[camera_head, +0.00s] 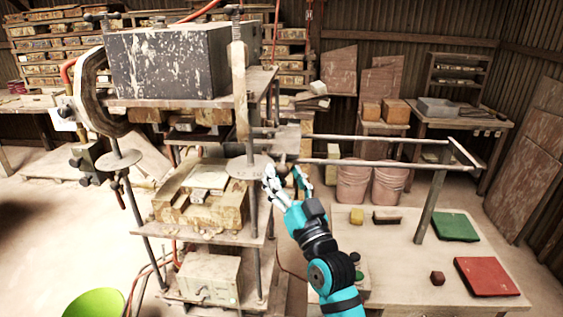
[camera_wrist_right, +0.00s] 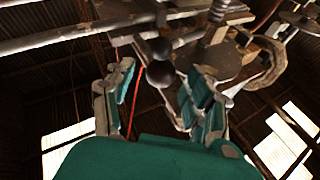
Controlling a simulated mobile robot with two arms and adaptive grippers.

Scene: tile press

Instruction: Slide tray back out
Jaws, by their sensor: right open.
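The press (camera_head: 205,190) stands at the left, with a large dark block on its upper plate. Two metal rails (camera_head: 380,162) run from it to the right. The tray is hard to make out; it seems to be inside the press, largely hidden. My right gripper (camera_head: 287,180) is open at the press's right side, just below the near rail. In the right wrist view the gripper (camera_wrist_right: 158,95) has its fingers apart on either side of a dark round knob (camera_wrist_right: 160,74). Contact with the knob cannot be told. My left gripper is not in view.
A table (camera_head: 385,270) at the right holds a green board (camera_head: 455,226), a red board (camera_head: 486,276) and small blocks. A post (camera_head: 432,200) holds up the rails' outer end. Two pinkish buckets (camera_head: 353,184) stand behind the rails. A green bowl (camera_head: 95,303) is at lower left.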

